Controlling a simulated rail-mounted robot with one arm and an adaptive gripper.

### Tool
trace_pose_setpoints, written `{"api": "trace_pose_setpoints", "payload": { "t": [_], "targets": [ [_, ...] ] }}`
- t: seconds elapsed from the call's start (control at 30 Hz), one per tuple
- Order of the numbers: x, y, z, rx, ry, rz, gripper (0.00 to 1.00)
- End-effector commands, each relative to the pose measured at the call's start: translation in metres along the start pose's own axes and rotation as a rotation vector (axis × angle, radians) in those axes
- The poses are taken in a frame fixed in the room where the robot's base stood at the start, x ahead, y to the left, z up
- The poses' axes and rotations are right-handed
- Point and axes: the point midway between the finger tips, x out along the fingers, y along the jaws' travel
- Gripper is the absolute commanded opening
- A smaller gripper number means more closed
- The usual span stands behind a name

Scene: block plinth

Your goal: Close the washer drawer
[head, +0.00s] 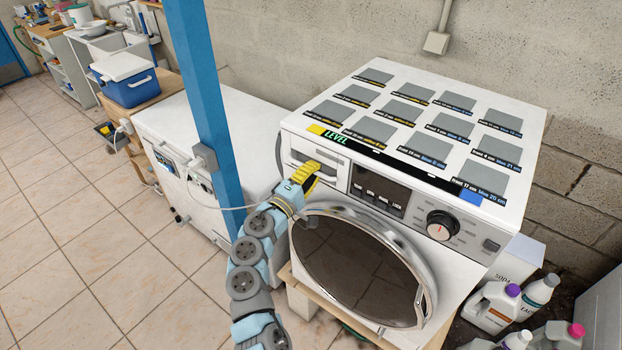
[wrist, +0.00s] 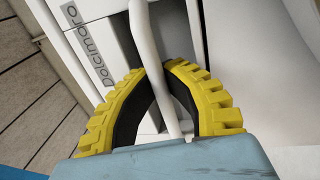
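The washer (head: 455,195) is a white front-loader with a round glass door. Its drawer (head: 327,170) is at the upper left of the front, left of the dark control panel. My gripper (head: 310,168) is at the drawer front, with its yellow fingers covering part of it. In the wrist view, the gripper (wrist: 157,70) has its fingertips closed about a pale bar (wrist: 160,75), apparently the drawer handle. A labelled white face (wrist: 92,50) shows left of the bar. How far the drawer stands out is hard to tell.
A blue post (head: 205,90) stands left of the washer, near my arm. A white chest (head: 165,125) is behind it. Detergent bottles (head: 492,305) stand at the lower right. Tiled floor (head: 95,255) is open at the left.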

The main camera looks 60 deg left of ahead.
Motion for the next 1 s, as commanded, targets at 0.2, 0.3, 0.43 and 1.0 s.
{"api": "trace_pose_setpoints", "payload": {
  "t": [0.2,0.3,0.43,1.0],
  "targets": [
    [0.001,-0.002,0.000,0.000,0.000,-0.004,0.00],
    [0.001,-0.002,0.000,0.000,0.000,-0.004,0.00],
    [0.001,-0.002,0.000,0.000,0.001,-0.003,0.26],
    [-0.028,-0.001,0.000,0.002,0.003,-0.002,0.26]
  ]
}}
